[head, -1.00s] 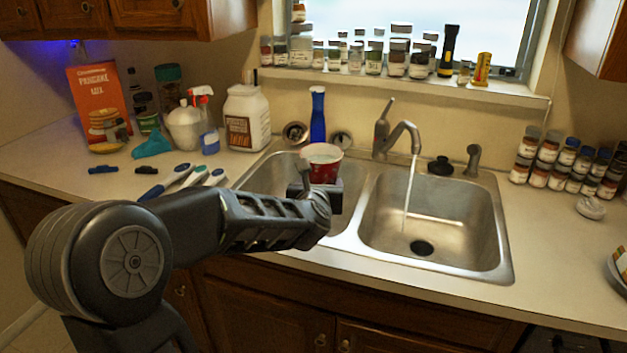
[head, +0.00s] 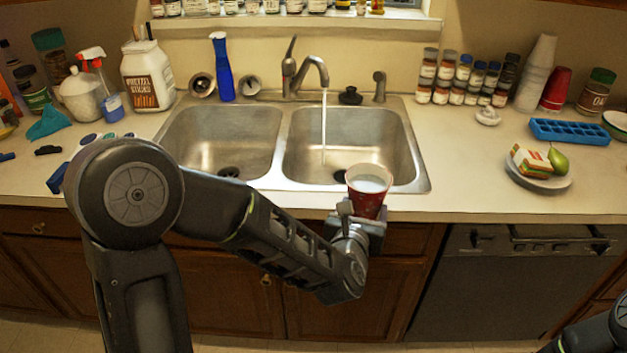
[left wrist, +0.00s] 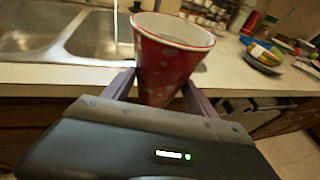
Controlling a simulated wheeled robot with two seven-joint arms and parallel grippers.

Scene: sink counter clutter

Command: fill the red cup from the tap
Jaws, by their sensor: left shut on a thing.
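The red cup (head: 367,196) is upright in my left gripper (head: 358,216), in front of the counter's front edge. It has a white rim and inside, and whitish liquid seems to show in it. In the left wrist view the cup (left wrist: 165,70) stands between the two fingers (left wrist: 155,88), which are shut on it. The tap (head: 312,70) is running, and a thin stream (head: 324,120) falls into the right basin (head: 350,135). The cup is nearer to me than the stream and to its right. Part of my right arm shows at the lower right, but its gripper does not.
The left basin (head: 222,140) is empty. A blue bottle (head: 222,75) and spice jars (head: 464,80) stand behind and beside the sink. A plate with a sandwich and pear (head: 540,180) and a blue ice tray (head: 570,132) lie right. Counter between sink and plate is clear.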

